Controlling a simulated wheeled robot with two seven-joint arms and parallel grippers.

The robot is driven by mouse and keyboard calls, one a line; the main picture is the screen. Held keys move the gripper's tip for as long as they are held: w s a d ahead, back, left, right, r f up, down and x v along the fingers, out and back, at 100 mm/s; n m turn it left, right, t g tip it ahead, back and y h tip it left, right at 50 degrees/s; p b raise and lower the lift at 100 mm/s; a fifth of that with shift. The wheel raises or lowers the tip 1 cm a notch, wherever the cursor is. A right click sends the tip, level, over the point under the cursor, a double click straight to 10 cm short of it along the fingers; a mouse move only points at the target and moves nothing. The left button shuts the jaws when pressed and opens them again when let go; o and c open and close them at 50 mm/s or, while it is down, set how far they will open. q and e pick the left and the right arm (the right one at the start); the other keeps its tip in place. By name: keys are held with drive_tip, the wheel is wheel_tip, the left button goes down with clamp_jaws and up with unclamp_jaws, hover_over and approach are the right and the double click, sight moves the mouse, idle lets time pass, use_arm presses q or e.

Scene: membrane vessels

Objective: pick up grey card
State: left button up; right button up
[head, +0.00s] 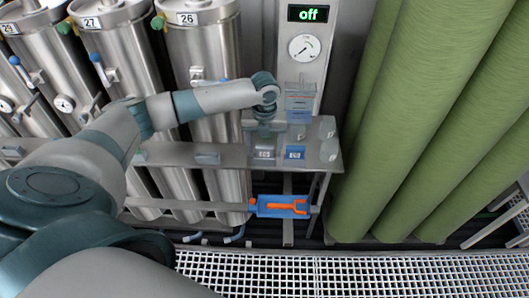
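A small grey card (263,153) with a dark printed label stands near the front edge of the metal shelf (180,153). A blue card (295,153) is just to its right. My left arm comes in from the left and bends down over the shelf. My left gripper (264,134) points down directly above the grey card, very close to it. Its fingers are small and partly hidden, so I cannot tell whether they are open or touch the card. My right gripper is not in view.
A clear holder (300,98) hangs below the gauge (304,47) and "off" display (307,13). Clear jars (328,150) stand at the shelf's right end. A blue tray (264,208) with an orange tool is below. Steel vessels (213,60) and green cylinders (410,100) flank the shelf.

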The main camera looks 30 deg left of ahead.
use_arm(q)
drive_tip(key=c, duration=0.8)
drive_tip(key=shift+o, duration=0.2)
drive_tip(key=shift+r, duration=0.1)
drive_tip(key=shift+r+b, duration=0.35)
drive_tip(key=shift+r, duration=0.1)
drive_tip(key=r, duration=0.1)
drive_tip(key=d+r+b, duration=0.1)
drive_tip(key=r, duration=0.1)
drive_tip(key=shift+r, duration=0.15)
drive_tip(key=s+d+r+b, duration=0.1)
drive_tip(key=d+r+b, duration=0.2)
drive_tip(key=d+r, duration=0.3)
drive_tip(key=shift+s+d+r, duration=0.3)
drive_tip(key=shift+d, duration=2)
